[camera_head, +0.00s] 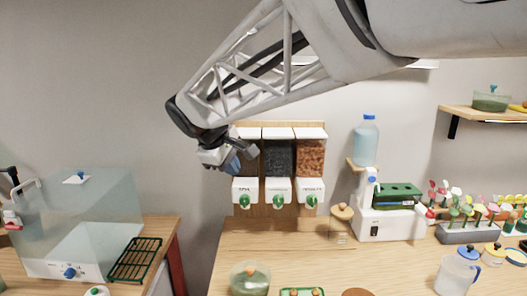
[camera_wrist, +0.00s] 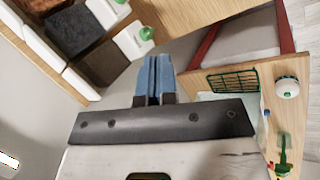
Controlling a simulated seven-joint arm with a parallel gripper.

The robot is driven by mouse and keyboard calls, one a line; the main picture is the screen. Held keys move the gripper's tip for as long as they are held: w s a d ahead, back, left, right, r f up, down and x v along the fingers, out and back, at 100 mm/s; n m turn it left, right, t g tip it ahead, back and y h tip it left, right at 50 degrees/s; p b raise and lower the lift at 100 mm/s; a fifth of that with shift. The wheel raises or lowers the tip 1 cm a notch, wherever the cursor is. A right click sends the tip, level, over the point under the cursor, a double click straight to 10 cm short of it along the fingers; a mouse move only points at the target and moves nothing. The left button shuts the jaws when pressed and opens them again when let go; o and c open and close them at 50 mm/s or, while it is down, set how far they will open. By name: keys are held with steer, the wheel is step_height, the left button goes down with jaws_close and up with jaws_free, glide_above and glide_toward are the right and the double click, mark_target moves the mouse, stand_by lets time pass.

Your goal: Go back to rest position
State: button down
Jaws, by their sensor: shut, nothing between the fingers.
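My gripper (camera_head: 236,165) hangs in the air at the end of my arm, in front of the left part of the wall dispenser (camera_head: 278,165). In the wrist view its two blue fingers (camera_wrist: 153,75) are pressed together with nothing between them. The dispenser has several clear bins, one with dark grains and one with reddish-brown pieces, above white outlets with green knobs. My gripper partly hides the leftmost bin. I cannot tell how far the gripper is from it.
A clear box (camera_head: 115,205) on a white base and a green rack (camera_head: 135,260) stand on the left table. The right counter (camera_head: 330,270) holds a white machine (camera_head: 385,222) with a blue bottle, a jar (camera_head: 250,279) and a clear jug (camera_head: 455,273). A gap separates the tables.

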steer(key=s+d+f+m+g+y, duration=0.1)
steer(key=s+d+f+m, duration=0.15)
steer(key=s+d, duration=0.5)
steer(key=s+d+f+m+g, duration=0.15)
steer(key=s+d+m, duration=0.3)
steer(key=d, duration=0.55)
steer(key=s+d+f+m+y, duration=0.1)
steer(key=s+d+f+m, duration=0.2)
steer(key=s, duration=0.5)
steer(key=s+d+f+m+y, duration=0.1)
steer(key=s+d+f+m, duration=0.1)
steer(key=s+d+f, duration=0.3)
steer(key=s+f, duration=0.1)
steer(key=s, duration=0.2)
steer(key=shift+s+d+f+m, duration=0.3)
steer(key=shift+d+f+m, duration=0.05)
steer(key=shift+m, duration=0.05)
steer(key=shift+t, duration=0.25)
stand_by(0.6)
